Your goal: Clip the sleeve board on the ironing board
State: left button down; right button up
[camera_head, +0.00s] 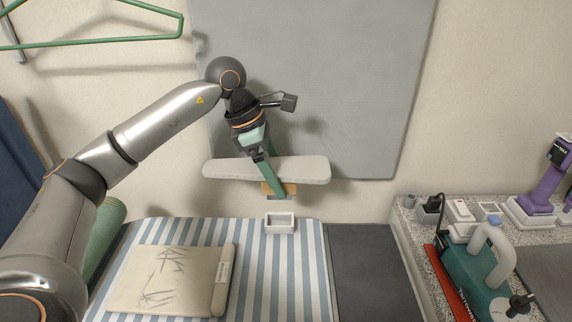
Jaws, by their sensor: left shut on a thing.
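The sleeve board (305,170) is a long pale grey padded piece, roughly level, with a tan block (291,188) under its middle. My left gripper (276,188) reaches down in front of it, shut on it near the middle, and its green fingers hide part of the board and block. The ironing board (259,285) has a blue and white striped cover. A white rectangular clip socket (280,231) stands at its back edge. The sleeve board is above and behind the socket in the picture, apart from it. My right gripper is out of view.
A folded beige cloth (165,280) lies on the ironing board's left part. A dark grey panel (370,270) adjoins its right end. At right, a speckled counter holds a teal iron (478,272) and a purple device (540,190). A grey sheet (320,80) covers the wall behind.

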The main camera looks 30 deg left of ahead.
pick_arm(q)
jog(key=shift+s+r, duration=0.15)
jog(key=shift+s, duration=0.05)
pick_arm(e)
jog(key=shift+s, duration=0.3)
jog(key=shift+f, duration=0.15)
pick_arm(q)
notch_tip(320, 180, down, 4)
jog(key=b, duration=0.3)
jog(key=shift+w, duration=0.1)
jog(key=shift+f+b, duration=0.5)
jog(key=shift+f, duration=0.35)
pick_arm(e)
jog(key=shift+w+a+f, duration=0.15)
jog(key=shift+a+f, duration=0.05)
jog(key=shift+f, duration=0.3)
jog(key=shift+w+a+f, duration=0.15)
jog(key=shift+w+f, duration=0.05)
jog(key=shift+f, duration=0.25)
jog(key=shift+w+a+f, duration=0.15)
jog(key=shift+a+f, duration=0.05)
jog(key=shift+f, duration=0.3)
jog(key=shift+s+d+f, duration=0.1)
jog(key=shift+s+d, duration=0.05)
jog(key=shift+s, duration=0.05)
